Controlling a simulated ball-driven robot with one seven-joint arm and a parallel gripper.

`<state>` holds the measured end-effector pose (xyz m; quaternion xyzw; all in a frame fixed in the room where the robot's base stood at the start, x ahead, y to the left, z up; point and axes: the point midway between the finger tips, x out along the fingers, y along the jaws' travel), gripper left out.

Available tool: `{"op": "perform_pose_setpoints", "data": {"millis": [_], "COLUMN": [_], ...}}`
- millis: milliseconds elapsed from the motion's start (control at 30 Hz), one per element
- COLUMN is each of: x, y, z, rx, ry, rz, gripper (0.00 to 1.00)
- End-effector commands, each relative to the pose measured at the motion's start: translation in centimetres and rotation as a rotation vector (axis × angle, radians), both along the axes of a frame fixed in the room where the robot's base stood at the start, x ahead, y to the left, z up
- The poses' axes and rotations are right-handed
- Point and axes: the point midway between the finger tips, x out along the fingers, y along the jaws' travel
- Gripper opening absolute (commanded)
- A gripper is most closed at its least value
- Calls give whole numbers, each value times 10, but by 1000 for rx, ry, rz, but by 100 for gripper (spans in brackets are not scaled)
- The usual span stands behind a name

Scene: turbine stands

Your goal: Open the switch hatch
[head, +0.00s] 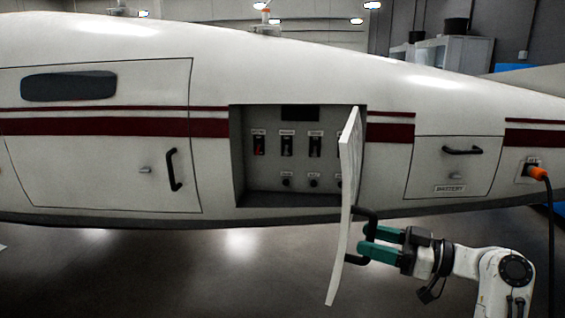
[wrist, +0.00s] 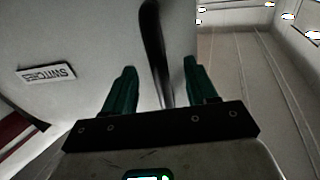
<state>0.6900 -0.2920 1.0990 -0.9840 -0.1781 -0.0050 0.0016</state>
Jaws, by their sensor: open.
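The switch hatch (head: 345,210) is a white panel standing swung out from the aircraft body, seen nearly edge-on in the head view. Its outer face with an upside-down "SWITCHES" label (wrist: 46,73) shows in the wrist view. Its black handle (head: 368,218) faces right, toward my gripper (head: 372,243). My gripper has green fingers and is open. In the wrist view the handle (wrist: 153,45) runs between the two fingertips (wrist: 160,75); I cannot tell whether they touch it. Behind the hatch, the grey switch recess (head: 265,180) is exposed, with several switches; its right part is partly hidden.
A large door with a black handle (head: 173,170) is left of the recess. A closed battery hatch (head: 455,168) is to the right. An orange plug (head: 538,173) with a hanging cable is at the far right. The floor (head: 200,265) below is clear.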

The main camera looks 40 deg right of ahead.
Motion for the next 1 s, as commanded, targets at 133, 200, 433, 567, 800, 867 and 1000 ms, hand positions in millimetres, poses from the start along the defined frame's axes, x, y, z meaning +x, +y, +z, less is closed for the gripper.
{"op": "perform_pose_setpoints", "data": {"millis": [133,200,433,567,800,867,1000], "x": [0,-1,-16,-24,-40,-45,-54], "y": [0,0,-6,-9,-15,-17,-20], "z": [0,0,0,0,0,0,0], "rx": [0,0,0,0,0,0,0], "ry": [0,0,0,-1,0,0,0], "rz": [1,0,-2,-1,-1,-1,-1], "gripper": [57,57,57,57,57,57,57]}}
